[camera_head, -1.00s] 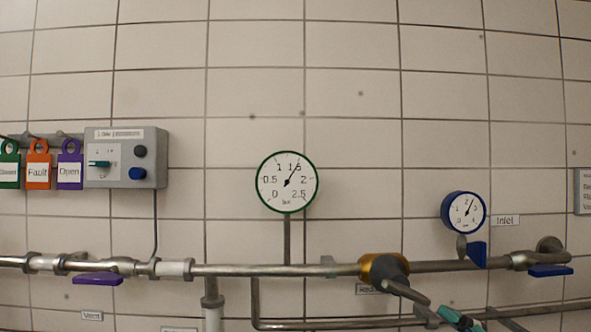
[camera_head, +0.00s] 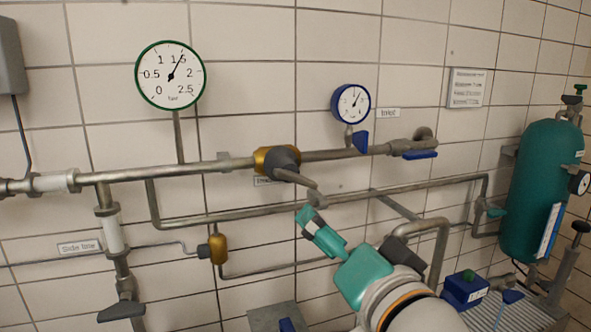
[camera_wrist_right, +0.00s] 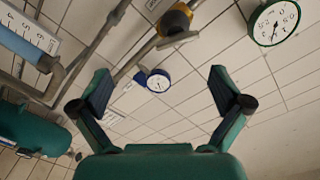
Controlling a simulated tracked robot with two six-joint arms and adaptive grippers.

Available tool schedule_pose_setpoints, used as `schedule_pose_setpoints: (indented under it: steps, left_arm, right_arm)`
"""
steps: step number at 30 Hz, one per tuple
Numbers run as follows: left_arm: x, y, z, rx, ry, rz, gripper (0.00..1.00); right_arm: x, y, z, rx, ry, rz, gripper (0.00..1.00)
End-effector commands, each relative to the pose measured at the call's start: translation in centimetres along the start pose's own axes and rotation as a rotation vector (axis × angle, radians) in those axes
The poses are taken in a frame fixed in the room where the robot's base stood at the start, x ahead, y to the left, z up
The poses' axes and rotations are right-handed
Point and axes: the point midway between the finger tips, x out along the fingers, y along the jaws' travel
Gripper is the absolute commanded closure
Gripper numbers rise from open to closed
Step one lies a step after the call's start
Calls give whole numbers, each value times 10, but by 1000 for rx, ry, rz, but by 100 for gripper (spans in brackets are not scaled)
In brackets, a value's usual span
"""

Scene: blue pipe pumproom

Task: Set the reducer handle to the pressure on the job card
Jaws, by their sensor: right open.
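The reducer is a brass body (camera_head: 268,160) on the upper pipe; its grey handle (camera_head: 296,178) points down to the right. It also shows at the top of the right wrist view (camera_wrist_right: 175,20). My right gripper (camera_head: 308,215) is just below the handle's end; contact cannot be told. In the right wrist view its fingers (camera_wrist_right: 160,90) are spread and empty. The green-rimmed gauge (camera_head: 171,75) has its needle near 1.5. A white card with text lines (camera_head: 467,87) hangs on the right wall; its text is too small to read. My left gripper is not in view.
A blue-rimmed inlet gauge (camera_head: 351,104) and a blue valve lever (camera_head: 420,155) are right of the reducer. A lower pipe (camera_head: 240,213) runs behind my right gripper. A green tank (camera_head: 541,190) stands at the right. A brass side-line valve (camera_head: 218,249) is lower left.

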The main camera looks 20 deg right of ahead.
Motion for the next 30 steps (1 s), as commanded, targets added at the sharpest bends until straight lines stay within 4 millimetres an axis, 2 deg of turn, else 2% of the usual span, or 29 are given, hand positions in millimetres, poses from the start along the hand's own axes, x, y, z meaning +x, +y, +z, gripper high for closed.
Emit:
schedule_pose_setpoints:
  steps: [1, 4, 8, 13, 20, 30]
  left_arm:
    - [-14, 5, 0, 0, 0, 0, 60]
    - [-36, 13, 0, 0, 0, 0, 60]
    - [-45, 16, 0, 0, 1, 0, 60]
    - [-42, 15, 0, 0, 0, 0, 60]
    - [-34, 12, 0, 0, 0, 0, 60]
    - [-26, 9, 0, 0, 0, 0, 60]
  right_arm:
    - [-7, -6, -6, -127, -1, -5, 0]
    - [-22, -13, -14, -323, 0, -18, 0]
    - [-31, -21, -21, -316, 3, -38, 0]
    - [-23, -22, -20, -311, 5, -41, 0]
    - [13, -22, -19, -311, 5, -38, 0]
    - [87, -24, -19, -310, 3, -39, 0]
